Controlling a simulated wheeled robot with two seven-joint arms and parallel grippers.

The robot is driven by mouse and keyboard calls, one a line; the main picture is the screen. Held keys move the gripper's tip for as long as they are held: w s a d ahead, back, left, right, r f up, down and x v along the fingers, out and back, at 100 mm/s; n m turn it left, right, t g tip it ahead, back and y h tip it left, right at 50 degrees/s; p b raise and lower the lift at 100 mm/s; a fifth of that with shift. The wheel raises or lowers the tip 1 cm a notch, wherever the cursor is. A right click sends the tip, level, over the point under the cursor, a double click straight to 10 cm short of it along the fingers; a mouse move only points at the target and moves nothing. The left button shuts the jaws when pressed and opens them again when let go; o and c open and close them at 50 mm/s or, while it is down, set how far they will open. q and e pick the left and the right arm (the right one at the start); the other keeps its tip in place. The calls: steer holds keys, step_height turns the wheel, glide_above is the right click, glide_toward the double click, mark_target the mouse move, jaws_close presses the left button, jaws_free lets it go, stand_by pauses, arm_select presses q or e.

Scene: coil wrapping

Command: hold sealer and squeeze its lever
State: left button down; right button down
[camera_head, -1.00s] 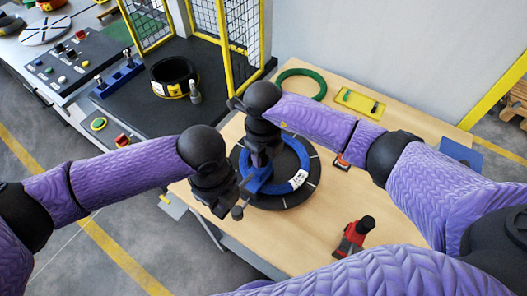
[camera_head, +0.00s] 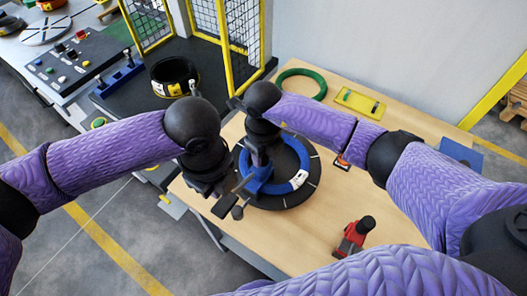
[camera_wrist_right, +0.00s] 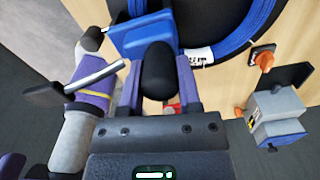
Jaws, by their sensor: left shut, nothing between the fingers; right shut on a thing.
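The sealer is a blue tool (camera_head: 259,176) at the near-left edge of the blue coil (camera_head: 298,182); its blue body (camera_wrist_right: 145,36) also shows in the right wrist view. My right gripper (camera_head: 260,150) is above it. In the right wrist view my right gripper (camera_wrist_right: 157,78) is shut on the sealer's black handle (camera_wrist_right: 158,68). A metal lever (camera_wrist_right: 98,74) with a dark flat pad (camera_wrist_right: 42,94) sticks out to the left. My left gripper (camera_head: 208,188) is shut and empty, just left of the lever; its fingertips are mostly hidden under the hand.
The coil lies on a dark round plate (camera_head: 300,203) on the wooden table (camera_head: 320,250). A red and black tool (camera_head: 354,237) stands at the front. A green ring (camera_head: 301,83) and a yellow tray (camera_head: 360,102) lie at the back. A dark bench with a black coil (camera_head: 173,78) stands left.

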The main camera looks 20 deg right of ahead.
steer(key=shift+c, duration=1.1)
jaws_free()
